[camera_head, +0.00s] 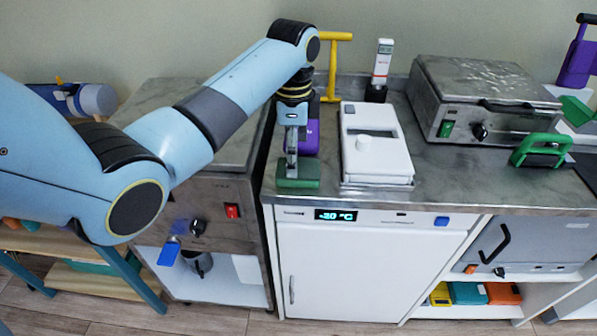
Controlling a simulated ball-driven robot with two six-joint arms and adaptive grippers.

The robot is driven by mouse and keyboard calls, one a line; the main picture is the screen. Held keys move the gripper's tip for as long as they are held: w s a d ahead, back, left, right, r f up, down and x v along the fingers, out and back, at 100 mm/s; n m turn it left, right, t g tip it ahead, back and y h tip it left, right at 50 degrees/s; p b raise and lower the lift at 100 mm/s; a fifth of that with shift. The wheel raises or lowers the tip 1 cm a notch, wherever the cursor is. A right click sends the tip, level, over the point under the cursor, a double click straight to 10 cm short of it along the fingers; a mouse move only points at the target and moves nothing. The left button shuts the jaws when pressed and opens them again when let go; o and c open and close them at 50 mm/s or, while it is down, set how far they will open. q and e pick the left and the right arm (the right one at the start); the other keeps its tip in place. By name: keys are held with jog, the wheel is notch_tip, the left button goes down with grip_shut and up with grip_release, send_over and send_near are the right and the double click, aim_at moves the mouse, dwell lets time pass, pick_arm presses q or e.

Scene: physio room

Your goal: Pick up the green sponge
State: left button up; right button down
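The green sponge (298,182) is a small dark green block near the front edge of the grey worktop (330,194), left of a white lidded box. My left gripper (291,168) reaches down from above with its fingertips at the top of the sponge. The fingers are seen nearly edge-on and overlap, so I cannot tell whether they are open or closed on it. The sponge appears to be at worktop level. My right gripper is not in view.
A purple object (311,137) stands close behind my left gripper. The white box (376,160) is just to the right. A yellow T-handle (331,72), a white meter (381,64) and a steel press (484,98) are further back.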

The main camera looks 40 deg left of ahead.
aim_at(299, 173)
pick_arm(q)
jog(key=f, duration=0.5)
jog(key=shift+w+d+f, duration=0.1)
jog(key=shift+w+d, duration=0.05)
jog(key=shift+w, duration=0.15)
jog(key=c, duration=0.8)
